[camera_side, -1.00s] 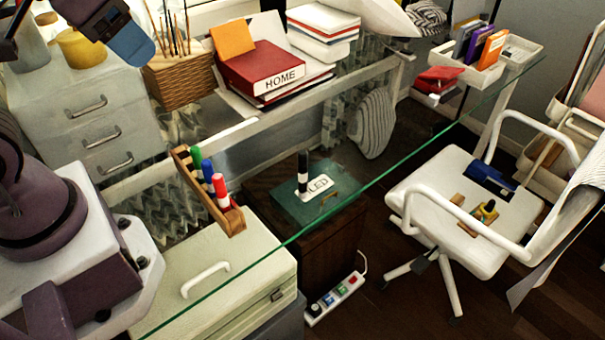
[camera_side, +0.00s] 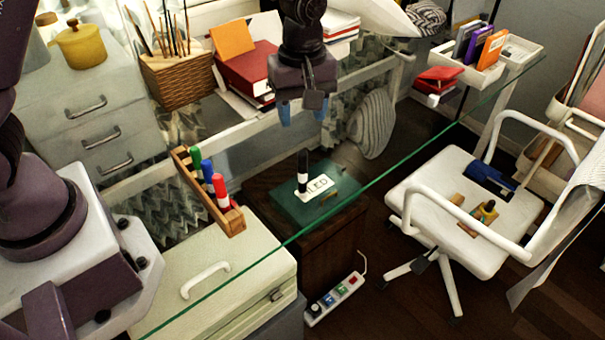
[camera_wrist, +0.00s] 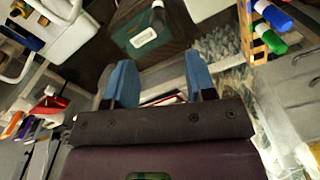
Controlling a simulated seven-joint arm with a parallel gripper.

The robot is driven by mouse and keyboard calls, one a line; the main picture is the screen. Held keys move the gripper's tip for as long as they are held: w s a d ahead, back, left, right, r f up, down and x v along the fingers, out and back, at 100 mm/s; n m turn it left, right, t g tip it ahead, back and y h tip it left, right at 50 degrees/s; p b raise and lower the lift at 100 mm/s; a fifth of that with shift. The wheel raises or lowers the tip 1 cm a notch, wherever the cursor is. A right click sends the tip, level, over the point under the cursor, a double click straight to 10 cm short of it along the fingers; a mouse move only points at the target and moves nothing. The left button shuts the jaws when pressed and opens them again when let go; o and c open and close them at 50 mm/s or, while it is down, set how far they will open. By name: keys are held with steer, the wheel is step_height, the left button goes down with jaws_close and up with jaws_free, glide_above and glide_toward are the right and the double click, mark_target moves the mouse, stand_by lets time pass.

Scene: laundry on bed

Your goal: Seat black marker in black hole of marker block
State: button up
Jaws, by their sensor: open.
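The black marker (camera_side: 303,174) stands upright on the glass desk, with a white band around its middle. In the wrist view the marker (camera_wrist: 158,16) shows near the top, beyond the fingertips. The wooden marker block (camera_side: 234,222) lies to its left and holds a green, a blue and a red marker upright. The block (camera_wrist: 247,32) is at the upper right of the wrist view. The black hole cannot be made out. My gripper (camera_side: 303,110) hangs above and behind the black marker. Its blue fingertips (camera_wrist: 160,78) are apart with nothing between them.
Red books (camera_side: 245,72) and a wicker basket (camera_side: 180,85) with thin sticks stand at the back. A white tray (camera_side: 490,65) with several upright items is at the back right. The chair, green box and cream case show below the glass.

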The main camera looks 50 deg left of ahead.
mark_target(302, 166)
steer(key=shift+w+r+n, duration=0.15)
steer(key=shift+n, duration=0.75)
steer(key=shift+f, duration=0.35)
step_height(302, 166, down, 12)
steer(key=shift+d+f, duration=0.1)
jaws_close()
